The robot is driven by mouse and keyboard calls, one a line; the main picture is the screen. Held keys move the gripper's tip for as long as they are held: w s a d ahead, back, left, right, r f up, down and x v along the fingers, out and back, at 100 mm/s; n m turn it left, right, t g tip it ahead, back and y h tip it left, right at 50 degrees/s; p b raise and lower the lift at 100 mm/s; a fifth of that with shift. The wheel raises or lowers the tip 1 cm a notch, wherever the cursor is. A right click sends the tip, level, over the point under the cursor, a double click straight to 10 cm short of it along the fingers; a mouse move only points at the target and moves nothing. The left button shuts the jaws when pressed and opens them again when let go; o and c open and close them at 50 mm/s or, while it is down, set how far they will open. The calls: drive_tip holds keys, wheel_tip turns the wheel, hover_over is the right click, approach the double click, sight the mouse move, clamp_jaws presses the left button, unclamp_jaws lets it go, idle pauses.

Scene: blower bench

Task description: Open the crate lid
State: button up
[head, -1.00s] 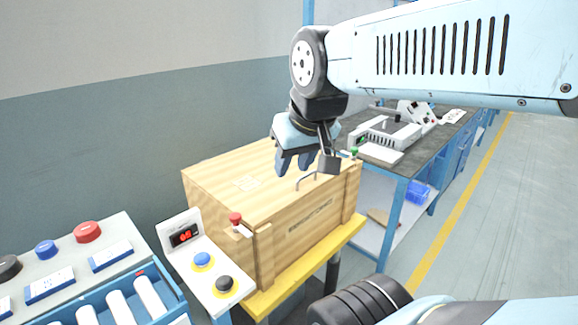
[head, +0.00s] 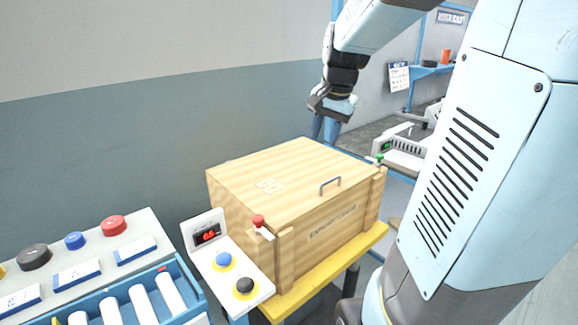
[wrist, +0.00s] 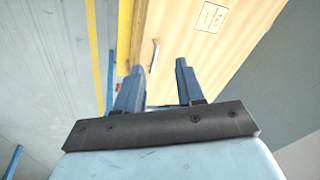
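A wooden crate (head: 318,228) stands on a yellow platform. Its lid (head: 285,178) lies flat and closed, with a metal bar handle (head: 330,186) near the front edge. A red-knobbed latch (head: 259,222) is at the front left and a green-knobbed one (head: 379,160) at the right. My gripper (head: 326,130) is raised behind the lid's far right side, apart from the handle. In the wrist view my gripper (wrist: 158,80) has its two blue fingers spread with nothing between them. The handle (wrist: 154,55) and lid (wrist: 225,40) show beyond the fingertips.
A control box (head: 228,262) with a red display, a blue button and a black button stands at the crate's left front. A roller conveyor (head: 140,298) is farther left. A workbench with a grey device (head: 400,150) is behind right.

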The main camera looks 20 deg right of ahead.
sight(330, 180)
drive_tip(key=w+d+f+m+g, duration=0.1)
drive_tip(key=w+d+f+m, duration=0.4)
drive_tip(key=w+d, duration=0.3)
drive_tip(key=shift+y, duration=0.3)
drive_tip(key=x, duration=0.4)
drive_tip(key=s+x, duration=0.1)
drive_tip(key=x, duration=0.3)
drive_tip(key=d+x, duration=0.1)
drive_tip(key=x, duration=0.4)
drive_tip(key=shift+s+a+f, duration=0.1)
drive_tip(key=shift+s+f, duration=0.05)
drive_tip(key=shift+f, duration=0.15)
clamp_jaws()
drive_tip(key=shift+r, duration=0.1)
